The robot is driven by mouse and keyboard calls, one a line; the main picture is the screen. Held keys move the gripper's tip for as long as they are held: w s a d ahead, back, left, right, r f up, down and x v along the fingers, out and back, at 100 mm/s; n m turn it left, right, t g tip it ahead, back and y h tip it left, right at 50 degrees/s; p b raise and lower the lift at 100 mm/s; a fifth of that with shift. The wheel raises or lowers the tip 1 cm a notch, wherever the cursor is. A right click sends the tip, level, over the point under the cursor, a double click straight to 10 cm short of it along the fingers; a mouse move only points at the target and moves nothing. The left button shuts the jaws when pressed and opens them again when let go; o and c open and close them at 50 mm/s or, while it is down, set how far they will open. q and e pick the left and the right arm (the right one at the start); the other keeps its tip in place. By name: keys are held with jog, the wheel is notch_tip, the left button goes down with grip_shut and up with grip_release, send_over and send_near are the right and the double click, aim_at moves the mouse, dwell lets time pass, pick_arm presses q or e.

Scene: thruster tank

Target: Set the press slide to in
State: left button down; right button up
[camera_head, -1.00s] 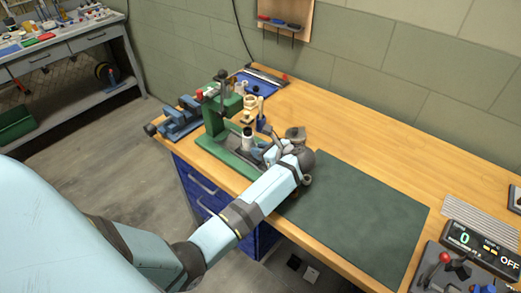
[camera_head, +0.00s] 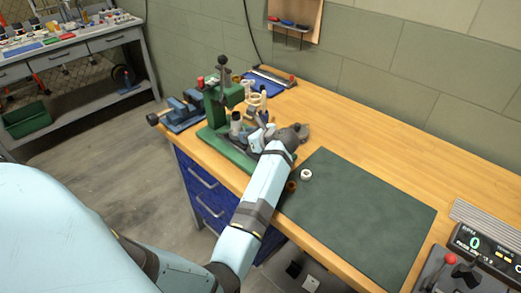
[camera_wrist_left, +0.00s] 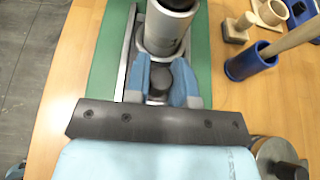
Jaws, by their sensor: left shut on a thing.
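The green press (camera_head: 213,107) stands on the wooden bench, with a black-knobbed lever at its top. Its green base carries a slide on a metal rail (camera_wrist_left: 127,50), with a grey cylinder (camera_wrist_left: 167,25) standing upright on it. My left gripper (camera_wrist_left: 160,82) is over the base. Its two blue fingers are shut on a small dark round knob (camera_wrist_left: 157,78), just on the near side of the cylinder. In the head view my left gripper (camera_head: 252,138) is beside the press, partly hidden by its wrist. My right gripper is not in view.
A blue vise (camera_head: 184,110) is left of the press. A blue cup (camera_wrist_left: 250,62) with a wooden handle stands close right of the slide. A dark green mat (camera_head: 360,215) covers the bench to the right, with a white ring (camera_head: 306,174) at its edge.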

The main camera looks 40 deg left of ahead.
aim_at(241, 129)
pick_arm(q)
jog(key=shift+w+a+r, duration=0.15)
jog(key=shift+a, duration=0.45)
jog(key=shift+w+a+r, duration=0.1)
jog(key=shift+w+a, duration=0.05)
jog(key=shift+a, duration=0.7)
jog(key=shift+r, duration=0.1)
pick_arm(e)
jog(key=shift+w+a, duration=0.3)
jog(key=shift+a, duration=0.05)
